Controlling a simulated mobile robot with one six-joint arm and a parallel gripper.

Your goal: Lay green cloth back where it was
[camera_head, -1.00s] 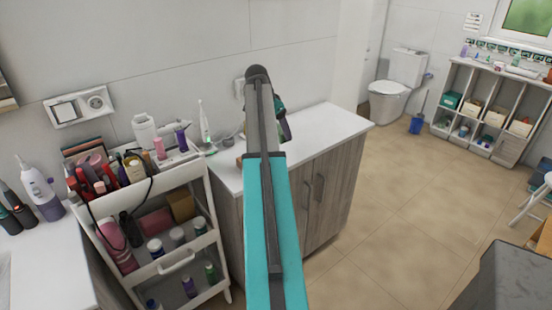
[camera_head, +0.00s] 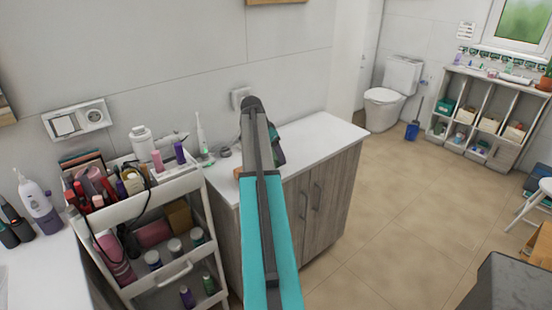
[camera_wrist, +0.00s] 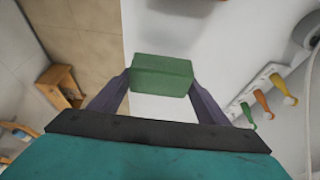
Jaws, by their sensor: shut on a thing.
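The green cloth (camera_wrist: 161,75) shows in the wrist view as a neat, folded, block-like bundle. My gripper (camera_wrist: 160,80) is shut on it, with one purple finger at each side. Behind the cloth is the white counter top (camera_wrist: 195,40); I cannot tell how far the cloth is above it. In the head view my gripper (camera_head: 278,150) is over the counter top (camera_head: 325,136) of the wooden cabinet, largely hidden behind my arm. The cloth cannot be made out clearly there.
A white cart (camera_head: 178,190) packed with bottles and cosmetics stands left of the cabinet. A toothbrush (camera_head: 201,135) stands at the counter's back left. A white rack with coloured handles (camera_wrist: 262,95) lies right in the wrist view. The right part of the counter is clear.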

